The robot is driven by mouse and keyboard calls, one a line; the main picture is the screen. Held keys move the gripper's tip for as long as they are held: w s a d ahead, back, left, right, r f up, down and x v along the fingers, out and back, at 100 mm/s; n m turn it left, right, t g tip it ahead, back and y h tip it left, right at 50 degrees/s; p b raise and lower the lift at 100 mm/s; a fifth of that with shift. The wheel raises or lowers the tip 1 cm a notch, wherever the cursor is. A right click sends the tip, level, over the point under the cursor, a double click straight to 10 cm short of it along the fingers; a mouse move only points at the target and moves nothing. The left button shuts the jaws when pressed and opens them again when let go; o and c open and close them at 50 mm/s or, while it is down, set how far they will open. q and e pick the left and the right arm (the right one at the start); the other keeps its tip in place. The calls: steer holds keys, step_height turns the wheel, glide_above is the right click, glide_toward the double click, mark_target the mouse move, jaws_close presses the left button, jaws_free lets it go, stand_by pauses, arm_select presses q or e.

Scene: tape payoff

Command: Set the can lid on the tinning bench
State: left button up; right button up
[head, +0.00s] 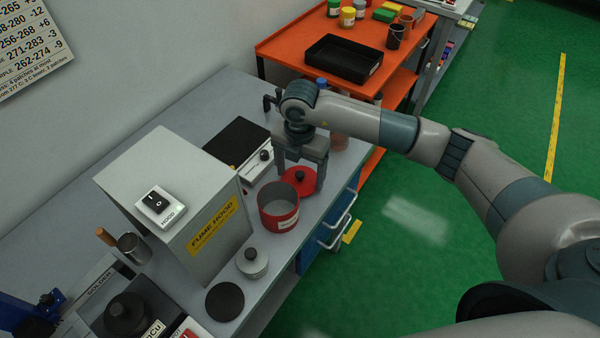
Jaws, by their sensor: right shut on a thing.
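The can lid (299,186) is a red disc with a small dark red knob, just behind the open red can (278,217) on the grey tinning bench (200,98). My right gripper (300,175) points down over the lid, with one finger on each side, and is shut on it. The lid looks level and low over the bench near its right edge; I cannot tell whether it touches the top. The can stands upright with a white label and a pale inside. My left gripper is not in view.
The fume hood box (205,215) stands left of the can, with a black-topped device (237,142) behind it. A grey knobbed pot (252,263) and a black disc (225,301) sit in front. An orange cart (285,42) with a black tray (343,59) stands behind.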

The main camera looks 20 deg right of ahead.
steer(key=shift+f, duration=0.35)
stand_by(0.7)
steer(key=o, duration=1.1)
steer(key=shift+r+p, duration=1.85)
steer(key=shift+r, duration=1.7)
